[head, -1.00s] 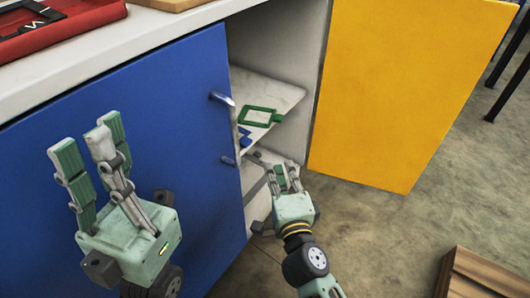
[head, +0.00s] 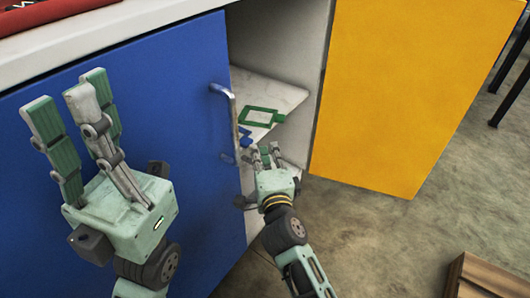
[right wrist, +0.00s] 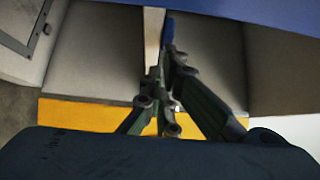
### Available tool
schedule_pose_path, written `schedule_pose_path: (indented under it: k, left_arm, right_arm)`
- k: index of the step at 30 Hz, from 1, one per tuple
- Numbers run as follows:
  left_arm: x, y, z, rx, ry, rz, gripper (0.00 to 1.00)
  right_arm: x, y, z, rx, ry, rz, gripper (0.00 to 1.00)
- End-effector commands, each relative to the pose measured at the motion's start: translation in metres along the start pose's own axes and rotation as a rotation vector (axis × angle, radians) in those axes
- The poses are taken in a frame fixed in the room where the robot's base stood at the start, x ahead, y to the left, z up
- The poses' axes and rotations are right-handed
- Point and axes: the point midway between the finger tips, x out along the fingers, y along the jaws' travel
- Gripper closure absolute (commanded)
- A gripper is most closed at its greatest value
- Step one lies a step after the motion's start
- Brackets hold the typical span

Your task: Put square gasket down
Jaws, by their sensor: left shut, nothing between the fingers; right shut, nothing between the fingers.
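The green square gasket (head: 246,117) lies flat on the white shelf (head: 285,92) inside the open cabinet, with a tab pointing right. My right gripper (head: 265,151) is shut and empty just below and in front of the shelf's front edge, apart from the gasket. In the right wrist view its fingers (right wrist: 165,72) come together with nothing between them. The gasket cannot be made out in that view. My left gripper (head: 75,88) is shut and empty, raised in front of the blue door at the left.
The blue cabinet door (head: 170,120) with a metal handle (head: 224,91) stands left of the opening. A yellow door (head: 400,90) is open at the right. A small blue piece (head: 245,136) lies near the shelf's front edge. A wooden crate (head: 485,280) stands on the floor, lower right.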

Motion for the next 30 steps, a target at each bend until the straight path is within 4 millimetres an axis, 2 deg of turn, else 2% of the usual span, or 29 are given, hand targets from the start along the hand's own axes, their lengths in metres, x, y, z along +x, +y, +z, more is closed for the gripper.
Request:
schedule_pose_path:
  k: [3,7,11,19,23,30]
  left_arm:
    - [0.004,-0.001,-0.002,-0.001,-0.005,-0.005,1.00]
    - [-0.002,-0.001,-0.002,-0.004,-0.024,-0.017,1.00]
    - [-0.008,-0.001,0.000,-0.005,-0.039,-0.020,1.00]
    - [-0.007,-0.001,0.001,-0.004,-0.036,-0.009,1.00]
    - [-0.006,-0.001,0.001,-0.004,-0.036,-0.011,1.00]
    - [-0.006,-0.001,0.000,-0.004,-0.035,-0.013,1.00]
  right_arm:
    - [0.008,-0.003,0.009,0.000,-0.001,0.001,1.00]
    - [0.013,-0.002,0.014,0.000,-0.001,0.000,1.00]
    - [0.014,0.000,0.014,-0.001,-0.001,0.000,1.00]
    - [0.011,0.000,0.014,0.000,-0.002,0.000,1.00]
    - [-0.003,0.001,0.014,-0.001,-0.003,0.000,1.00]
    - [-0.054,0.001,0.014,-0.001,-0.002,0.002,1.00]
